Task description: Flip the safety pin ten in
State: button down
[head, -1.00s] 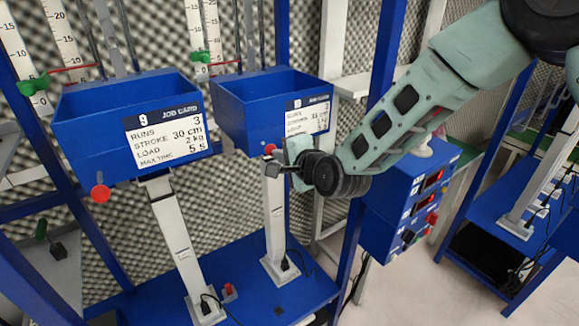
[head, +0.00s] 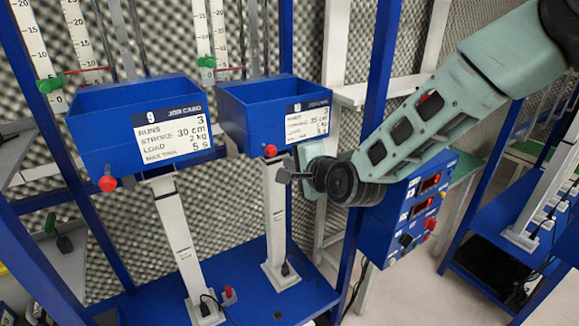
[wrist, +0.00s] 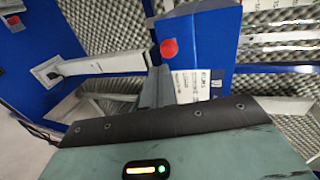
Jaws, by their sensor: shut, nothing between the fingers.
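The red knob of safety pin ten (head: 270,151) sits at the lower front edge of the right blue bin (head: 243,122). That bin's card is partly readable and looks like a 10. In the wrist view the red knob (wrist: 169,48) shows just beyond the fingertips, beside the blue bin wall (wrist: 200,40). My gripper (head: 284,177) is shut and empty, just below and right of the knob in the head view. In the wrist view my gripper (wrist: 155,72) points toward the knob. I cannot tell whether it touches it. The pin's shaft is not clear.
The left blue bin (head: 90,135), with card 9, has its own red knob (head: 107,184). White posts stand under both bins on a blue base (head: 240,300). A blue control box (head: 405,215) and a blue upright (head: 380,70) stand right of the bins, near my forearm.

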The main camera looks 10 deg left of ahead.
jog(key=b+v, duration=0.3)
jog(key=v, duration=0.5)
jog(key=shift+s+d, duration=0.2)
jog(key=shift+s, duration=0.1)
jog(key=s+d+f+n+g+h, duration=0.1)
jog(key=s+d+n+g, duration=0.3)
jog(key=s, duration=0.5)
jog(key=s+d+f+n+g+h, duration=0.2)
jog(key=s+d+n+g+h, duration=0.1)
jog(key=s+d+n, duration=0.3)
jog(key=s+d+f+n+g+h, duration=0.2)
jog(key=s+d+n+g+h, duration=0.2)
jog(key=s+n, duration=0.4)
jog(key=s+d, duration=0.1)
jog(key=s, duration=0.4)
jog(key=shift+s+d+g, duration=0.2)
jog(key=shift+d+g, duration=0.05)
jog(key=shift+g, duration=0.05)
